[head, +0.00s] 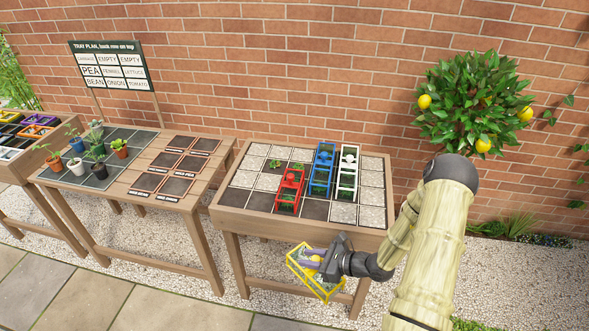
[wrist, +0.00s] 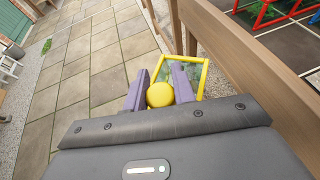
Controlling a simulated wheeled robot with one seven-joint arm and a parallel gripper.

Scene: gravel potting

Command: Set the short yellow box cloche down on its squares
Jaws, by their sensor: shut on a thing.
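The short yellow box cloche (head: 314,276) hangs in the air in front of the right-hand table, below its top. My gripper (head: 312,259) is shut on its round yellow knob (wrist: 160,95). In the wrist view the cloche frame (wrist: 204,80) shows beyond the fingers. The squared tray (head: 258,180) on the table has gravel squares and dark squares. A red cloche (head: 289,190), a blue cloche (head: 322,170) and a white cloche (head: 347,172) stand on it. Which squares belong to the yellow cloche I cannot tell.
The table's front edge (head: 290,229) lies between the held cloche and the tray. Dark squares at the tray's front (head: 315,209) are bare. Small seedlings (head: 275,163) stand behind the red cloche. A middle table (head: 130,186) holds potted plants and dark labelled squares. A lemon tree (head: 470,100) stands behind right.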

